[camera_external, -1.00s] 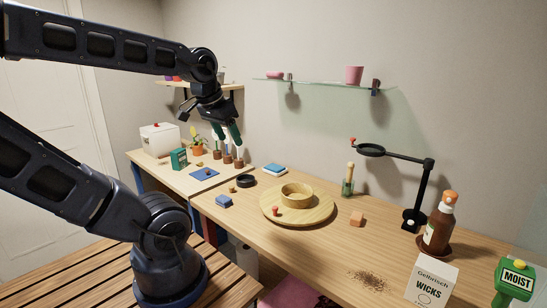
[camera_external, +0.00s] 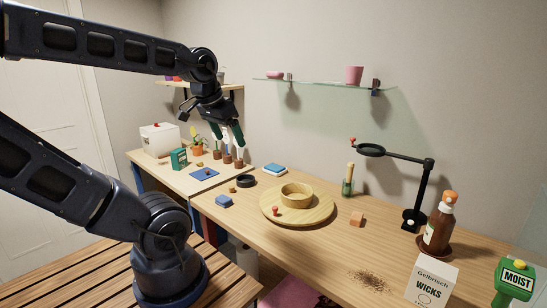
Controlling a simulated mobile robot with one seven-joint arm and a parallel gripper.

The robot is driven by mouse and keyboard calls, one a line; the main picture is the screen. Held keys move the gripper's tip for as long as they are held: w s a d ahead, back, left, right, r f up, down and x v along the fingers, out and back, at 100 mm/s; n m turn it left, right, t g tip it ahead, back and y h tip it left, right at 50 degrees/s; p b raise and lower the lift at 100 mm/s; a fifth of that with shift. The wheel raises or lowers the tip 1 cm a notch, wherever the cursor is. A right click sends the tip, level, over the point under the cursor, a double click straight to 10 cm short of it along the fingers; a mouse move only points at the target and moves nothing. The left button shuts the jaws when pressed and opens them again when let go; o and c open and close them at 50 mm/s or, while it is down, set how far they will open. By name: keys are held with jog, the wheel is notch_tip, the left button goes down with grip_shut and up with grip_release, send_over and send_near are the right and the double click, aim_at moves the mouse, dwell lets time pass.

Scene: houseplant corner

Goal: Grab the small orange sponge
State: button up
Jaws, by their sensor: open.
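A small orange sponge-like block (camera_external: 357,219) lies on the wooden table, to the right of the round wooden board. My gripper (camera_external: 228,135) hangs in the air over the back left part of the tables, pointing down, with its green-tipped fingers apart and nothing between them. It is well to the left of the orange block and higher than it. Nothing hides the block.
A round wooden board (camera_external: 268,211) with a wooden bowl (camera_external: 297,195) stands left of the block. A brush (camera_external: 348,180), black magnifier stand (camera_external: 416,216) and brown bottle (camera_external: 439,225) stand around it. A glass shelf (camera_external: 320,83) is above. Spilled soil (camera_external: 371,281) lies in front.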

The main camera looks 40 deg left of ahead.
jog(key=shift+w, duration=0.1)
jog(key=n+g+h, duration=0.4)
jog(key=n, duration=1.6)
send_over(357, 215)
jog(key=a, duration=0.1)
jog(key=f, duration=2.7)
jog(key=shift+w+a+f, duration=0.1)
jog(key=shift+a+f, duration=0.1)
jog(key=x, duration=0.4)
jog(key=shift+s+a+f, duration=0.25)
jog(key=shift+d+f, duration=0.2)
jog(key=shift+f, duration=0.25)
